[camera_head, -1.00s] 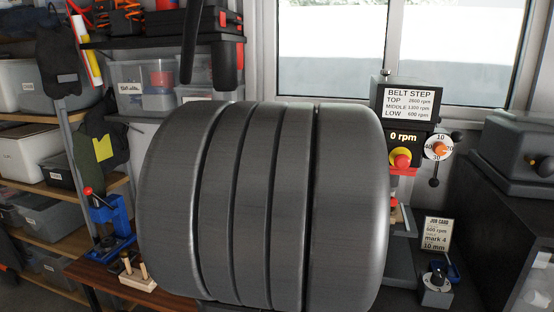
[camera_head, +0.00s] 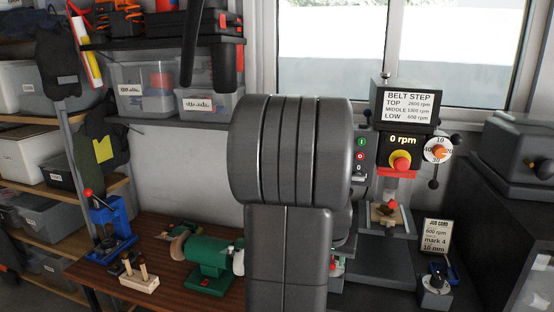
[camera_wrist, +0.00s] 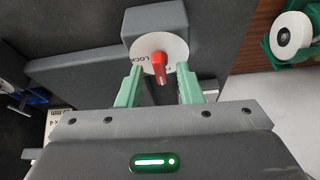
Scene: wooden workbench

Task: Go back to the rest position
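My gripper (camera_wrist: 159,85) shows in the wrist view with its two green fingers apart and nothing clearly held between them. A grey block with a white dial marked LOCK and a red lever (camera_wrist: 159,66) shows between and beyond the fingertips. I cannot tell whether the fingers touch the dial. In the head view my dark arm covers the middle of the picture, and the gripper is hidden there.
The drill press display (camera_head: 404,142) reads 0 rpm, with a red stop button. A job card (camera_head: 435,236) and a small dark device (camera_head: 437,279) stand at right. A green bench grinder (camera_head: 208,262), wooden peg block (camera_head: 139,277) and blue press (camera_head: 112,225) stand at left.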

